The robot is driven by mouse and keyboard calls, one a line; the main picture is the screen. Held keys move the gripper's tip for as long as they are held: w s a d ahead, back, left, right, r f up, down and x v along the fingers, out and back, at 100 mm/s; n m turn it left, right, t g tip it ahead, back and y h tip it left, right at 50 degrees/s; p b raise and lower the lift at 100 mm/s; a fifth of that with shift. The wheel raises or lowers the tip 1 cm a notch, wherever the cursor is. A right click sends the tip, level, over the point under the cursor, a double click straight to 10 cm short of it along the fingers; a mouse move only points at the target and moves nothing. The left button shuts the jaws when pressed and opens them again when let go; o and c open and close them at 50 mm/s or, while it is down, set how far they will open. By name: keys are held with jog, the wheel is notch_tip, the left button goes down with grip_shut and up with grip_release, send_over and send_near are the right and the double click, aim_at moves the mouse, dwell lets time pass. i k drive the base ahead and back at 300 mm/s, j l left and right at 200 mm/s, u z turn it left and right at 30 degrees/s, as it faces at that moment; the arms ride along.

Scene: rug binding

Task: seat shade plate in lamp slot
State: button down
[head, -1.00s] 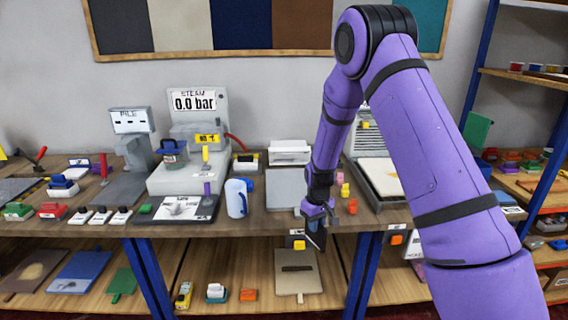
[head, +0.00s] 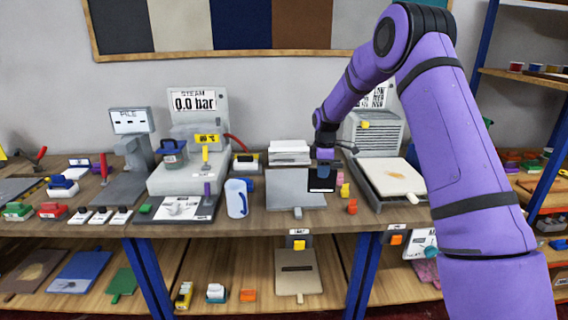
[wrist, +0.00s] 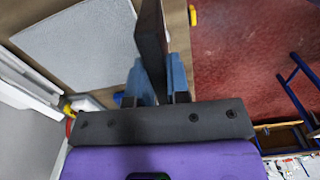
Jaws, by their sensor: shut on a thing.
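My gripper (head: 325,158) is above the right middle of the bench, pointing down. It is shut on a thin dark plate, the shade plate (head: 321,181), which hangs below the fingers with its broad face showing. In the wrist view my gripper (wrist: 159,80) has its blue fingers on both sides of the plate (wrist: 152,40), which shows nearly edge-on. The plate overlaps the right part of a grey slab in the picture; I cannot tell whether they touch. I cannot clearly make out the lamp slot.
The grey slab (head: 285,186) lies on the bench beside the plate. Small pink and orange blocks (head: 351,206) are just to the right, near a machine with a pale bed (head: 393,178). A blue-white mug (head: 237,198) stands to the left. A beige board with a dark slot (head: 297,282) lies on the lower shelf.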

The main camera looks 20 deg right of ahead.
aim_at(284, 161)
jog(key=i, duration=1.5)
